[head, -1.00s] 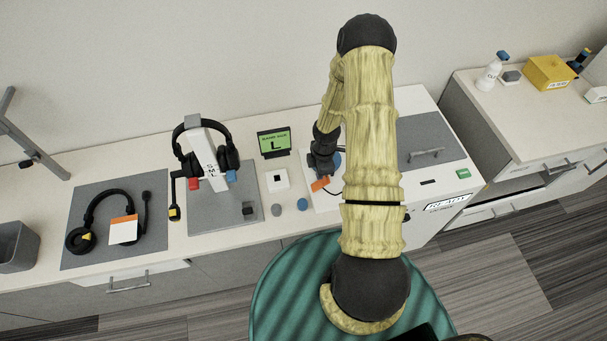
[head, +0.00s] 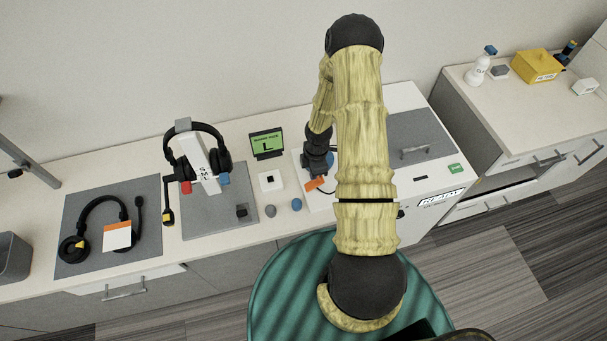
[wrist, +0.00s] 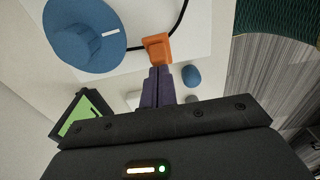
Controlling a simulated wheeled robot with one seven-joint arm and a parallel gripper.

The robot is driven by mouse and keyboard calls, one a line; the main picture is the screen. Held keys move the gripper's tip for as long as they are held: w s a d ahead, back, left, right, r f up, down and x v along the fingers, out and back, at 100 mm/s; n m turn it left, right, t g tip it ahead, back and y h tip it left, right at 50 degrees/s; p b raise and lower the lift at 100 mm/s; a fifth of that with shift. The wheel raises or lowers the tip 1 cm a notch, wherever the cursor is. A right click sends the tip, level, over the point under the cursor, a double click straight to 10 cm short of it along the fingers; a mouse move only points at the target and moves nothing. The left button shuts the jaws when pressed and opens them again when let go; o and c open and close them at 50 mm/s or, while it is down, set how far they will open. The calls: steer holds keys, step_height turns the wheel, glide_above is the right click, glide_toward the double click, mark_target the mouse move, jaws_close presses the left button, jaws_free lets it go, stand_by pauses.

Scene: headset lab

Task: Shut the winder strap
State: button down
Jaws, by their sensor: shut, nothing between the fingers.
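The winder's blue round drum with a raised knob (wrist: 85,38) sits on a white base in the wrist view. In the head view it shows partly behind my arm (head: 332,158). An orange strap piece (wrist: 157,49) lies beside the drum, where a black cable runs; it also shows in the head view (head: 314,184). My gripper (wrist: 154,72) is shut and empty, its dark fingertips right at the orange strap's edge. I cannot tell whether they touch it. In the head view my gripper (head: 316,168) is over the winder, its tips hard to see.
Left of the winder are a green-screened display (head: 268,144), a white button box (head: 270,182), two round knobs, grey and blue (head: 296,204), and a headset on a stand (head: 205,165). A second headset lies on a grey mat (head: 70,215). A grey-topped white unit (head: 425,150) stands right.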

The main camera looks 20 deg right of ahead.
steer(key=shift+w+a+f, duration=0.1)
steer(key=shift+a+f, duration=0.2)
steer(key=shift+a, duration=0.25)
steer(key=shift+r, duration=0.15)
step_height(320, 180, up, 13)
steer(key=shift+a, duration=0.25)
stand_by(0.4)
stand_by(0.3)
